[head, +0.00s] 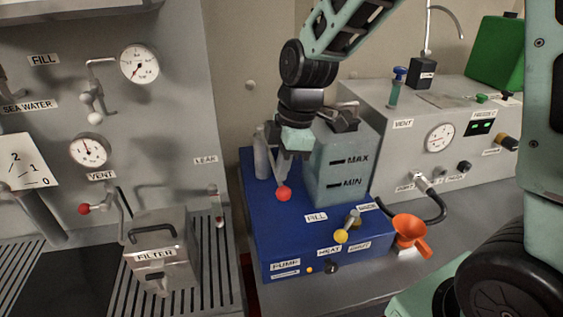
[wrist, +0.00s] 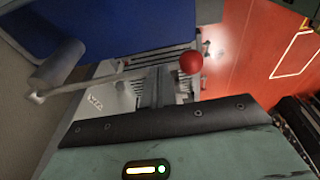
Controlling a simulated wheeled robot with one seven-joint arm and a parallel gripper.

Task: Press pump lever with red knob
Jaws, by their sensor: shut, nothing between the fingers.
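The pump lever's red knob (head: 284,194) shows at the end of a thin rod, in front of the blue pump unit (head: 262,225). In the wrist view the red knob (wrist: 191,63) lies just right of my fingertips. The lever's rod (wrist: 95,82) runs left from there to a grey cylinder (wrist: 58,64) beside the blue housing. My gripper (head: 283,172) points down above the knob in the head view. Its fingers (wrist: 158,75) are shut and empty, and they cover part of the rod. I cannot tell whether they touch it.
A tank marked MAX and MIN (head: 341,170) stands right beside my gripper. A yellow-knobbed lever (head: 342,235) and an orange funnel (head: 411,232) are at the front right. Another red knob (head: 84,209) is on the left panel near the filter box (head: 161,265).

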